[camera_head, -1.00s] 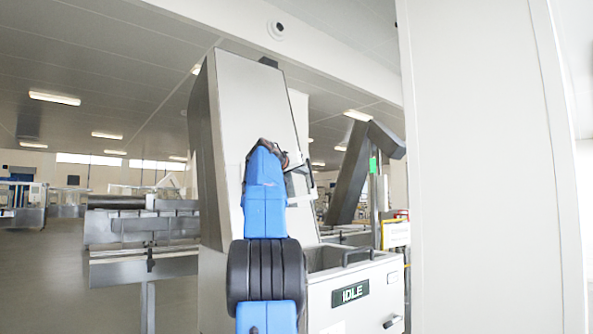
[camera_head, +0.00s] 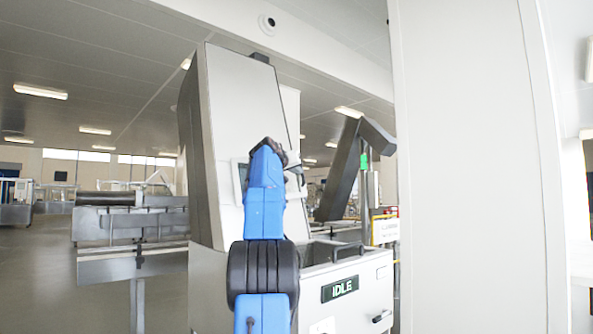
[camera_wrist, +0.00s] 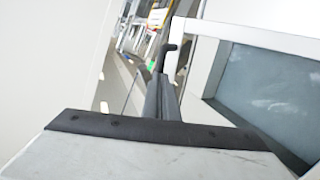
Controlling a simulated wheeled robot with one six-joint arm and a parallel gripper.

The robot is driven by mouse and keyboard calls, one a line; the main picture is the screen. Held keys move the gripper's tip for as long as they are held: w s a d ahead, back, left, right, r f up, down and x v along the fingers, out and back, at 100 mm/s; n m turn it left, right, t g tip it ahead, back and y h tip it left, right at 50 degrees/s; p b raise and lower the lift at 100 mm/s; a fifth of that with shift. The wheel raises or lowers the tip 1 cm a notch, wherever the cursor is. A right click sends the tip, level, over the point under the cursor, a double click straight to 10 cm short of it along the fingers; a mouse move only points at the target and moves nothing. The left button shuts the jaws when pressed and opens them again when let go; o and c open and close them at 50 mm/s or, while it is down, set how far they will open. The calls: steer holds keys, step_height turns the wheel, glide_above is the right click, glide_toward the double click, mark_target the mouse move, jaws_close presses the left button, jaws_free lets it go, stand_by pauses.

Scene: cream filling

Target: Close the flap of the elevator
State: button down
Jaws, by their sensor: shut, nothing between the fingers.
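The elevator is the tall pale metal column (camera_head: 245,110) with slanted front, left of centre in the head view. At its foot stands an open-topped metal box (camera_head: 358,288) with an IDLE label. A dark handle (camera_head: 347,249) lies along the box's upper edge; I cannot tell whether it belongs to the flap. My blue arm stands in front of the column, and my gripper (camera_head: 296,168) is at its top, right of the wrist. In the wrist view my gripper (camera_wrist: 168,85) is shut and empty, beside a framed screen. The flap's position is not clear.
The screen (camera_wrist: 270,90) fills the right of the wrist view and is partly hidden by my arm in the head view (camera_head: 240,178). A big pale panel (camera_head: 468,170) blocks the right side. A conveyor (camera_head: 130,222) stands at the left, with open floor beyond.

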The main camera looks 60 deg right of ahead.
steer(key=shift+w+d+f+n+t+y, duration=0.15)
steer(key=shift+w+d+n+t, duration=0.25)
steer(key=shift+d, duration=0.3)
steer(key=shift+w+d+f+n+t+y, duration=0.1)
steer(key=shift+w+d+n+t, duration=0.15)
steer(key=shift+d+t, duration=0.35)
steer(key=shift+w+d+f+n+t+y, duration=0.15)
steer(key=shift+w+d+n+t, duration=0.2)
steer(key=shift+d, duration=0.4)
